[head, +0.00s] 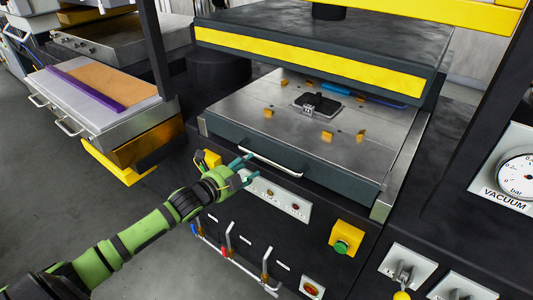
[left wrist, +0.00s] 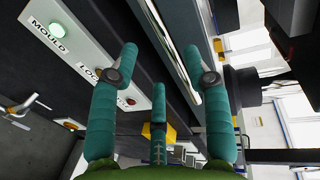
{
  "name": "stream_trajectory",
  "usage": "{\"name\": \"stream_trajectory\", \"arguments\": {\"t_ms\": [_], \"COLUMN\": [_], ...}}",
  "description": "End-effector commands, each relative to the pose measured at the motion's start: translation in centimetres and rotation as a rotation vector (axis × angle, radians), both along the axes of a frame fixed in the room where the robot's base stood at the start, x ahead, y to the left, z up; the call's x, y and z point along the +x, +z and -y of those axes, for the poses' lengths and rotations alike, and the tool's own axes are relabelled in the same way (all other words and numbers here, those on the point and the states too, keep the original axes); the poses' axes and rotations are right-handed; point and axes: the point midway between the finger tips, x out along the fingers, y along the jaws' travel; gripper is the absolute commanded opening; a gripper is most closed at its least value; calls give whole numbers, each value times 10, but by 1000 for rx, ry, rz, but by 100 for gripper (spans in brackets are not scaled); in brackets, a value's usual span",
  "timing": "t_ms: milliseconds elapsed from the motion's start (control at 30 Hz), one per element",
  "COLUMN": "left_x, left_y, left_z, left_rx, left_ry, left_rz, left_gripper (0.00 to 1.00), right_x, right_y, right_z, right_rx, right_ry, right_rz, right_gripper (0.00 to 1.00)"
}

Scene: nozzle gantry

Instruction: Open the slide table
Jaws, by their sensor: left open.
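The slide table (head: 225,105) is a grey metal plate with a dark front edge under a raised press head. A silver bar handle (head: 280,168) runs along its front; the slide table sits beneath the head. My left gripper (head: 252,167) is open at the left end of this handle, with its teal fingers close to the bar. In the left wrist view, the silver bar (left wrist: 176,45) runs beyond the spread fingers (left wrist: 160,62), nearer the right one. I see no grip on it, and cannot tell whether a finger touches it. My right gripper is not in view.
A dark press head with a yellow band (head: 310,60) hangs above the table. A switch panel (head: 283,198), a green button on a yellow box (head: 345,240) and several levers (head: 230,240) are below. A vacuum gauge (head: 515,175) is at the right. Floor is clear at lower left.

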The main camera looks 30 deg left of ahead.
Motion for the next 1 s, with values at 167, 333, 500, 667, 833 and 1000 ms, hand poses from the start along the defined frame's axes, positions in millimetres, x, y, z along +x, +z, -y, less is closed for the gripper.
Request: {"name": "stream_trajectory", "arguments": {"t_ms": [167, 333, 500, 667, 833, 1000], "left_x": [14, 36, 56, 66, 68, 68], "left_y": [2, -3, -8, -11, -12, -12], "left_z": [3, 6, 9, 11, 11, 11], "left_rx": [5, 4, 4, 4, 3, 4], "left_ry": [-4, -3, -3, -4, -5, -4], "left_rz": [7, 7, 5, 5, 5, 4], "left_gripper": [49, 49, 49, 49, 49, 41], "right_x": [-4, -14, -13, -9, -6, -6], "right_y": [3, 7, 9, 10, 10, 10], "right_z": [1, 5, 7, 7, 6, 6], "right_rx": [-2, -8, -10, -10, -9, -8], "right_ry": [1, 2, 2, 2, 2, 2], "right_rz": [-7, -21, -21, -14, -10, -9], "right_gripper": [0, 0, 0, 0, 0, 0]}}
